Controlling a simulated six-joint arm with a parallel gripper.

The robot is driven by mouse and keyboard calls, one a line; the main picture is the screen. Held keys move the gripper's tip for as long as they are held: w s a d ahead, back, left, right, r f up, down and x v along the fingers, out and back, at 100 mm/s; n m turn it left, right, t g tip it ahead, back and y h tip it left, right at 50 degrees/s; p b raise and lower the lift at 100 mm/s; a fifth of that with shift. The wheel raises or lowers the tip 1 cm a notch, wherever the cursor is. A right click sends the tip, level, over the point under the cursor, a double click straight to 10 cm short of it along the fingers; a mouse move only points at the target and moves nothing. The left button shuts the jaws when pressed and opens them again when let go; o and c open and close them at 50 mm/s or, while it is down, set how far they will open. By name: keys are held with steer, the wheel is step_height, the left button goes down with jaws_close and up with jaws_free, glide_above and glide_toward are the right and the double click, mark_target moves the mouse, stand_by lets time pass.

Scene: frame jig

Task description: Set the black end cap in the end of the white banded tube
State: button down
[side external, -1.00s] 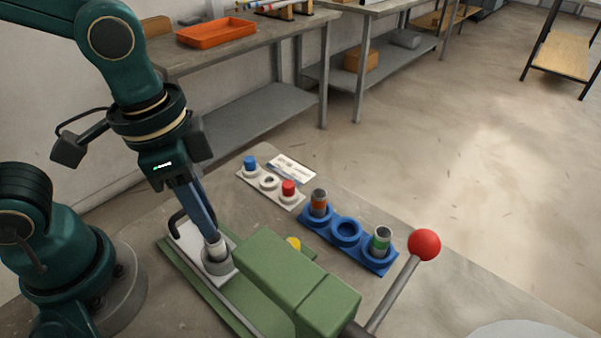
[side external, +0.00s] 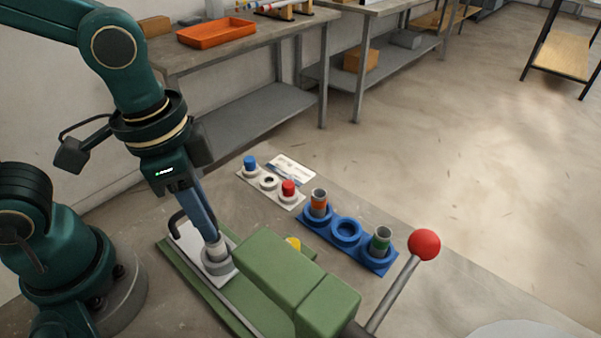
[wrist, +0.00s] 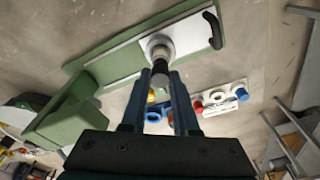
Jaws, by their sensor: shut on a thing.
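The white banded tube (side external: 217,252) stands upright in a grey collar on the white plate of the green jig; it also shows in the wrist view (wrist: 157,43). My gripper (side external: 213,238) points down just above it, fingers closed together. In the wrist view the black end cap (wrist: 160,68) is between my fingertips, in line with the tube's end. In the side view the cap is hidden by the fingers. I cannot tell whether the cap is in the tube or just touching its rim.
The green clamp block (side external: 285,275) and the red-knobbed lever (side external: 424,245) stand right of the tube. A blue rack (side external: 346,232) holds two banded tubes, its middle ring empty. A white rack (side external: 269,183) holds a blue and a red cap. A yellow part (side external: 293,243) is behind the block.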

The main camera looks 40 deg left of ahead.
steer(key=shift+f, duration=0.15)
steer(key=shift+f, duration=0.55)
stand_by(0.4)
steer(key=shift+c, duration=2.2)
jaws_free()
steer(key=shift+r, duration=0.15)
steer(key=shift+r, duration=0.65)
steer(key=shift+r, duration=3.5)
